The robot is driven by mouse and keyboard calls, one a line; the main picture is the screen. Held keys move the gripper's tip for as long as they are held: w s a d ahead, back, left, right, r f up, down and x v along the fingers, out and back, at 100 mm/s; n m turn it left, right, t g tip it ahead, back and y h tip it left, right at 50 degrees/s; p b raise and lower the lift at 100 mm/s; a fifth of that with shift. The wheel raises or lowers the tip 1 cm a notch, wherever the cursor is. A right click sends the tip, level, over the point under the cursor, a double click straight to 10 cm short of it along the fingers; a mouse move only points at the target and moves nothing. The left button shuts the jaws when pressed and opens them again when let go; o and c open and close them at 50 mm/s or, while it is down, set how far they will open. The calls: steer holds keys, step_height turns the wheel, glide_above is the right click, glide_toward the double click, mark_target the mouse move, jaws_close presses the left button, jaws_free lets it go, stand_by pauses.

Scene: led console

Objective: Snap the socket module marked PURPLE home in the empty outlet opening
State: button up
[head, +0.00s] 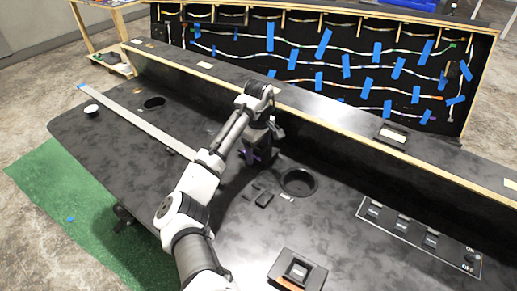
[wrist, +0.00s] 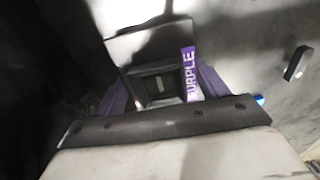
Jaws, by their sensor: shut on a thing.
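My gripper (wrist: 163,88) is shut on the socket module (wrist: 155,86), a dark block with a recessed face and a purple strip reading PURPLE. Its purple fingers press on the module's left and right sides in the wrist view. A pale, partly shadowed surface lies just beyond the module; I cannot tell whether they touch. In the head view my gripper (head: 250,157) is low over the black console top, near the foot of the raised ledge. The module is too hidden by the gripper to make out there. I cannot pick out the empty outlet opening.
The console top (head: 110,150) has a round hole (head: 298,182) right of my gripper and small dark blocks (head: 264,198) in front. A switch panel (head: 415,235) and a boxed unit (head: 297,270) are at right. The ledge (head: 330,115) runs behind.

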steer(key=shift+f, duration=0.35)
stand_by(1.0)
steer(key=o, duration=1.1)
steer(key=shift+s+f, duration=0.1)
steer(key=shift+o, duration=0.2)
step_height(320, 180, up, 15)
steer(key=p, duration=0.1)
steer(key=shift+d+f, duration=0.15)
